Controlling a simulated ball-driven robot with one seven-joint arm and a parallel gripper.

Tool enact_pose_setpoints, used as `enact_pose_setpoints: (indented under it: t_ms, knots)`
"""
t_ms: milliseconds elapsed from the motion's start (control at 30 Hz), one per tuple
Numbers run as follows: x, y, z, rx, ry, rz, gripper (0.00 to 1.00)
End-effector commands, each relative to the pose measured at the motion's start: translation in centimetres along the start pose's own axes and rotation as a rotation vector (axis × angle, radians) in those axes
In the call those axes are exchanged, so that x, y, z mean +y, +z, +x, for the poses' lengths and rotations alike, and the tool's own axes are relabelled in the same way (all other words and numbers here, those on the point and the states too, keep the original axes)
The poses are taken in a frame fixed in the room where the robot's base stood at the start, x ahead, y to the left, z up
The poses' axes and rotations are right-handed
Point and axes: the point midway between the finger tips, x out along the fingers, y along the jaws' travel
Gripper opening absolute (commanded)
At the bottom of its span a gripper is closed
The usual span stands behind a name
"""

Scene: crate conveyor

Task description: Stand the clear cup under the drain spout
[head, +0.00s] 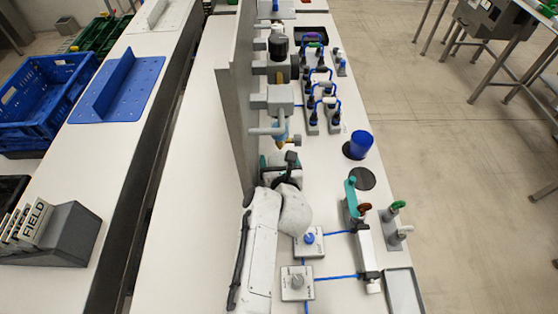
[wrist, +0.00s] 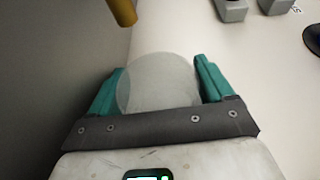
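The clear cup (wrist: 158,82) shows in the wrist view as a pale, see-through round shape between the two teal fingers of my gripper (wrist: 158,80). Both fingers lie against its sides.
The grey panel (head: 237,100) stands close on the left of my gripper. A blue cup (head: 358,145) and a black disc (head: 362,179) are to the right. Grey blocks with blue tubing (head: 312,118) stand farther back. Green- and brown-handled valves (head: 365,240) are nearer right.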

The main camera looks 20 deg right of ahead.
Motion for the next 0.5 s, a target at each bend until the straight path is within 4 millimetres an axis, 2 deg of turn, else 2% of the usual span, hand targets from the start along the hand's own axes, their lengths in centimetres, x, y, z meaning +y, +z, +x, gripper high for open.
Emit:
enact_pose_setpoints:
  t_ms: [267, 367, 500]
  knots:
    - [0.0, 0.3, -0.2, 0.0, 0.001, 0.001, 0.81]
    - [0.1, 0.2, -1.0, -0.001, 0.001, 0.001, 0.81]
    - [0.1, 0.2, -3.2, -0.002, 0.002, 0.002, 0.81]
